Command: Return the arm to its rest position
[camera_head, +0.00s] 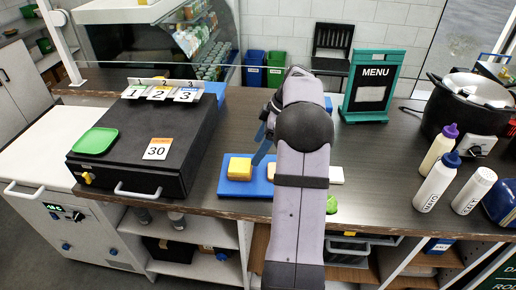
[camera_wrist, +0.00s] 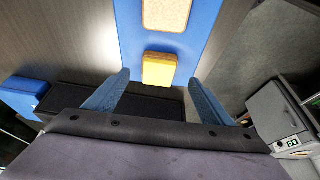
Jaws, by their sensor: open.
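My arm reaches forward over the counter in the head view. One blue finger of my gripper (camera_head: 263,150) shows beside the arm's end, above the blue board, and the other is hidden. In the wrist view both blue fingers of my gripper (camera_wrist: 158,76) are spread apart with nothing held between them. A yellow block (camera_head: 240,168) sits on the blue board (camera_head: 232,189). In the wrist view the yellow block (camera_wrist: 159,70) appears between the fingertips, on the blue board (camera_wrist: 128,30). A tan, speckled slab (camera_wrist: 167,12) lies farther along the board.
A black box (camera_head: 125,165) with a green tray (camera_head: 95,141) and number cards stands left. A menu sign (camera_head: 372,85) stands behind. A dark pot (camera_head: 470,105) and several bottles (camera_head: 437,180) crowd the right. The counter between board and bottles is mostly clear.

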